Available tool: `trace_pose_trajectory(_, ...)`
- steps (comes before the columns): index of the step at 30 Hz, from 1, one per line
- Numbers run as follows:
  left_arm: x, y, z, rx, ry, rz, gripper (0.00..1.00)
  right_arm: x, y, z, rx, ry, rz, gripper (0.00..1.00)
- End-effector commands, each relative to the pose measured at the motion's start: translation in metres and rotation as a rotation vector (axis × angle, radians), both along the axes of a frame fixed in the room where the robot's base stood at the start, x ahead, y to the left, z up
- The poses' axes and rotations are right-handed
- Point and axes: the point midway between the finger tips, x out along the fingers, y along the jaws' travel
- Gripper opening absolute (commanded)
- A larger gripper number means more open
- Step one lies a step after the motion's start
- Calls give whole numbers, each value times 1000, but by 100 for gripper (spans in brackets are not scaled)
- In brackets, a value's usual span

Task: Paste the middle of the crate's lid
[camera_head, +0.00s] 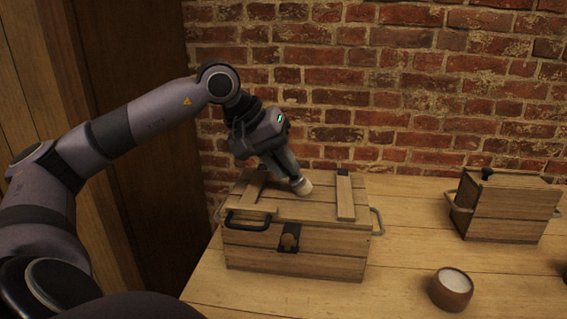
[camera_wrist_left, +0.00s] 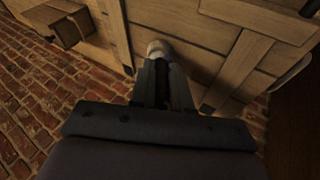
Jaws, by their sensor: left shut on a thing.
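The wooden crate (camera_head: 325,245) stands on the table with its lid (camera_head: 318,210) shut. The lid has two raised battens, a left one (camera_head: 255,188) and a right one (camera_head: 345,195). My left gripper (camera_head: 291,171) points down over the lid, between the battens, and is shut on a small brush-like thing with a pale round tip (camera_head: 302,187). The pale tip also shows in the left wrist view (camera_wrist_left: 159,48), between the fingers. It is at or just above the lid's middle; I cannot tell whether it touches. The gripper hides part of the lid behind it.
A small round bowl (camera_head: 452,291) with white paste (camera_head: 455,280) stands right of the crate. A smaller wooden box (camera_head: 500,215) with a dark knob stands at the back right. A brick wall (camera_head: 420,100) rises behind. The table (camera_head: 400,250) is clear between crate and box.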

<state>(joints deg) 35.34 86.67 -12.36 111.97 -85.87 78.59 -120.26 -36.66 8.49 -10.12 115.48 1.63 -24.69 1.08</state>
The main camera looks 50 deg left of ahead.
Motion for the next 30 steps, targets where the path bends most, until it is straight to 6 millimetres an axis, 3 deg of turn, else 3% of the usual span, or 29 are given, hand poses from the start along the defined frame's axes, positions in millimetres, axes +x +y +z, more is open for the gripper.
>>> trace_pose_trajectory(16, 1, 0, 59, 0, -7, 1, 0, 0, 0, 56, 0, 0, 0, 43)
trace_pose_trajectory(30, 1, 0, 65, 1, -8, 1, 0, 0, 0, 61, 0, 0, 0, 43)
